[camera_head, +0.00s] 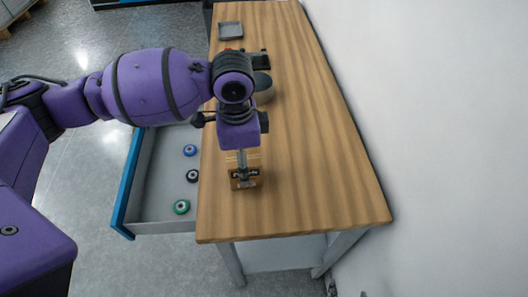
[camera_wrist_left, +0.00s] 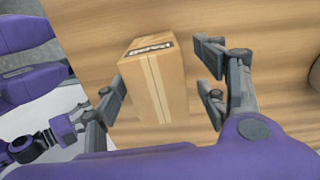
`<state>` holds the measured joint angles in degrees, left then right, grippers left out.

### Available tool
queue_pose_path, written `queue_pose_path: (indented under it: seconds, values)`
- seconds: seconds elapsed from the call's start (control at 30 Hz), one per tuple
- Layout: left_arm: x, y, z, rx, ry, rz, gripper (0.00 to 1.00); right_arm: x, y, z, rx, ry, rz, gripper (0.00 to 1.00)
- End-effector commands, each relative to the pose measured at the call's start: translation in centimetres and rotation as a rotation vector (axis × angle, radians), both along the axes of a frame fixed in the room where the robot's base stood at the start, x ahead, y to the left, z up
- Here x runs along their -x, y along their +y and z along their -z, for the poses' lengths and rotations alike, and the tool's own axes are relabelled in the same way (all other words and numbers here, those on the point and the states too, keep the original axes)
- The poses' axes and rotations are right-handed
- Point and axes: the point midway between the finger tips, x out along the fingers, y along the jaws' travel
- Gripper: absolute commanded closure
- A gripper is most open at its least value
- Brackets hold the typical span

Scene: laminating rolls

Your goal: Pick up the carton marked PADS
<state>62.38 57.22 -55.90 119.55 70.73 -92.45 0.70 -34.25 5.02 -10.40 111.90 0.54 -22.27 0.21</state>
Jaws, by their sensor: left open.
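The carton (camera_head: 252,182) is a small brown box near the left edge of the wooden table. It also shows in the left wrist view (camera_wrist_left: 170,88), with a dark label along one top edge whose letters are too blurred to read surely. My left gripper (camera_head: 243,172) points down over the carton. In the left wrist view its open fingers stand on either side of the carton, close to it on the left and with a clear gap on the right. The head view partly hides the carton behind the gripper. My right gripper is out of view.
An open drawer (camera_head: 153,172) at the table's left holds blue (camera_head: 190,150), black (camera_head: 193,176) and green (camera_head: 181,207) rolls. A grey tray (camera_head: 231,31) and dark items (camera_head: 260,60) lie farther back. The table's right side is clear beside a white wall (camera_head: 430,120).

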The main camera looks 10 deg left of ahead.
Motion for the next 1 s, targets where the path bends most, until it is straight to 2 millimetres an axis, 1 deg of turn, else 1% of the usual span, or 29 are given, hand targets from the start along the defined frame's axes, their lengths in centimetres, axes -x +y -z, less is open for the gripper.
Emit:
queue_pose_path:
  seconds: [0.2,0.3,0.5,0.53,0.9,0.97,1.0]
  values:
    - [0.4,-0.2,3.3,-0.001,0.005,0.000,0.34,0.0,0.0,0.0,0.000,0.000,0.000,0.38]
    - [0.3,-0.2,4.4,-0.001,0.001,0.000,0.34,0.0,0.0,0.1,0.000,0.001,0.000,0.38]
    - [0.3,-0.2,4.5,0.000,-0.001,0.001,0.34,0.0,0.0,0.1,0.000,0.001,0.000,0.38]
    - [0.3,-0.2,4.5,0.000,-0.001,0.001,0.36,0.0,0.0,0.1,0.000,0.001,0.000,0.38]
    - [0.3,-0.2,4.5,0.000,-0.001,0.001,0.84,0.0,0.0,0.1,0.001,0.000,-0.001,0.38]
    - [0.3,-0.2,4.5,0.000,-0.001,0.001,0.92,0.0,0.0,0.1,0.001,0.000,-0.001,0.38]
    - [0.2,-0.2,4.4,0.000,-0.002,0.001,0.94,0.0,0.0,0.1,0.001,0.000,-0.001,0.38]
